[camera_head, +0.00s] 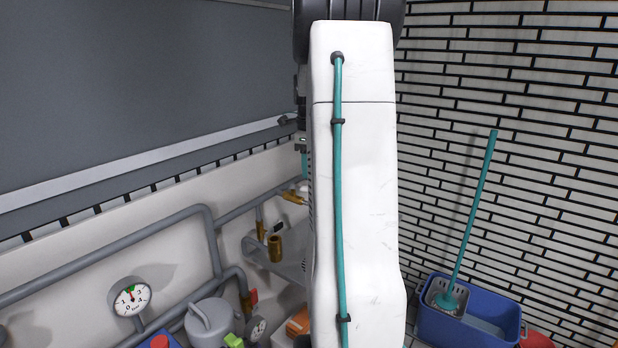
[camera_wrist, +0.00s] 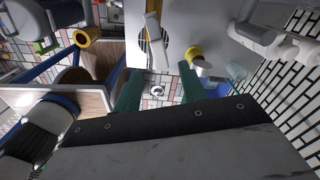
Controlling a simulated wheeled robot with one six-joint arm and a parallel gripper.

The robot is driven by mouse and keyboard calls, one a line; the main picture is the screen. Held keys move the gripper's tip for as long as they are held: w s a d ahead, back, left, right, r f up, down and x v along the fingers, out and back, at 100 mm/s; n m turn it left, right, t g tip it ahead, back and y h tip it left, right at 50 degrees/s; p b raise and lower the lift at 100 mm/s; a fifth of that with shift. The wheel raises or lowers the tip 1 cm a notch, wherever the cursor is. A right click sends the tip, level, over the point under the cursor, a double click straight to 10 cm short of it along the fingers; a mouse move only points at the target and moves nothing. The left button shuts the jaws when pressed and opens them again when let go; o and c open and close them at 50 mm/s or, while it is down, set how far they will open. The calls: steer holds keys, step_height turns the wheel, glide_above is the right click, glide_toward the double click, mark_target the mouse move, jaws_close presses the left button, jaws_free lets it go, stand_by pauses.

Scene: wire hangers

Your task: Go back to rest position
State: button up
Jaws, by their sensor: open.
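My gripper (camera_wrist: 158,88) shows in the wrist view as two dark green fingers spread apart, with nothing between them. Behind the gap lies a tiled surface with a small round fitting, some way beyond the fingertips. In the head view my white arm with its teal cable stands upright across the middle of the picture, and it hides the gripper there. No wire hanger can be made out in either view.
Grey pipes (camera_head: 110,245), a pressure gauge (camera_head: 130,297) and brass fittings (camera_head: 276,248) line the wall at left. A blue bucket (camera_head: 440,330) with a teal-handled mop (camera_head: 474,215) stands by the brick wall at right. A pale grey panel (camera_wrist: 185,20) is close in the wrist view.

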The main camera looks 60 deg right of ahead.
steer(key=shift+r, duration=1.35)
